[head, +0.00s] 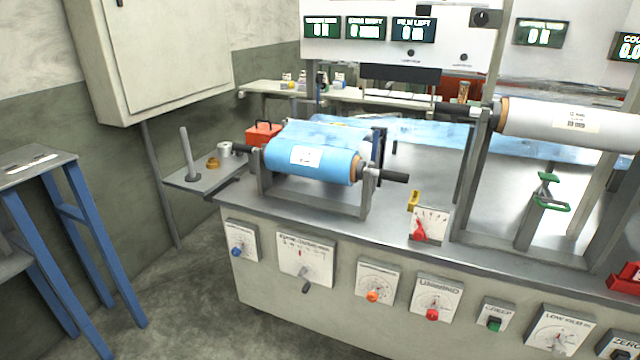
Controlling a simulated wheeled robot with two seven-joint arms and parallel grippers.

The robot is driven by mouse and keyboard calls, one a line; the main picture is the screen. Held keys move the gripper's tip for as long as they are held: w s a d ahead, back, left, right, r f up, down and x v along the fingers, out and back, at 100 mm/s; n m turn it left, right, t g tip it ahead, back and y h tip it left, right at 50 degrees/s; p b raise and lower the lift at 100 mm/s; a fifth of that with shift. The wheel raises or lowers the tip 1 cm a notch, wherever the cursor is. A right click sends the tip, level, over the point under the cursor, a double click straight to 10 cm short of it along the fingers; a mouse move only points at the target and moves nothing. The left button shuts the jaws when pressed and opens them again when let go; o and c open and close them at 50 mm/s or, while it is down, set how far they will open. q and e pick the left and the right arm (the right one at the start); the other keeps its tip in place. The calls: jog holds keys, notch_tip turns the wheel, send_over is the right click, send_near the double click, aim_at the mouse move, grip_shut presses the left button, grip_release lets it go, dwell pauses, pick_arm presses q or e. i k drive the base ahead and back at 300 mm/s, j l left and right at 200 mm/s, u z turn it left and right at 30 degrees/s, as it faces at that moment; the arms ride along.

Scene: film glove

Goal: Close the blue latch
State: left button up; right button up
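No part that I can clearly identify as the blue latch stands out. A dark blue upright piece (380,146) stands behind the right end of the blue film roll (310,158). Another thin blue upright piece (322,88) stands farther back, near the shelf. I cannot tell whether either one is the latch, or whether it is open or closed. The blue roll lies on a grey cradle (350,200), with black shaft ends sticking out on both sides. Neither of my grippers is in view.
The machine's front carries several dial panels, one with a blue knob (236,252). A white roll (570,122) is mounted at the right. A red toolbox (263,134) sits behind the blue roll. A blue-legged stand (75,210) is at the left, with clear floor (180,300) between.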

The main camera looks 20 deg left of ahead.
aim_at(377, 144)
jog(key=i+j+z, duration=0.2)
jog(key=j, duration=0.15)
jog(key=i+j+z, duration=0.2)
jog(key=j, duration=0.2)
jog(key=i+j+z, duration=0.2)
jog(key=j, duration=0.2)
jog(key=j+z, duration=0.15)
jog(key=j, duration=0.3)
